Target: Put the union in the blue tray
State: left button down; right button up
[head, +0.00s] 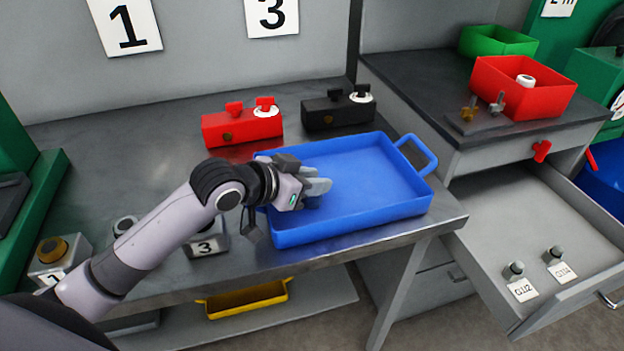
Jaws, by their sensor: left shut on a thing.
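The blue tray (360,180) lies on the grey workbench and its inside looks empty apart from my gripper. My left gripper (316,190) comes in from the left and is over the left part of the tray, inside its rim. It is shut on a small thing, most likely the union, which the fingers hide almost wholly. I cannot tell whether that thing touches the tray floor. My right gripper is not in view.
A red block (240,127) and a black block (338,110) stand behind the tray. Labelled holders, one marked 3 (207,247), stand at the bench's front left. At right are an open drawer (545,225) with two fittings and a red bin (520,95).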

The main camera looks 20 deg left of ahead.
pick_arm(q)
jog(key=c, duration=0.9)
grip_release()
jog(key=shift+o, duration=0.2)
jog(key=shift+r, duration=0.1)
jog(key=v, duration=1.2)
jog(key=shift+d, duration=0.1)
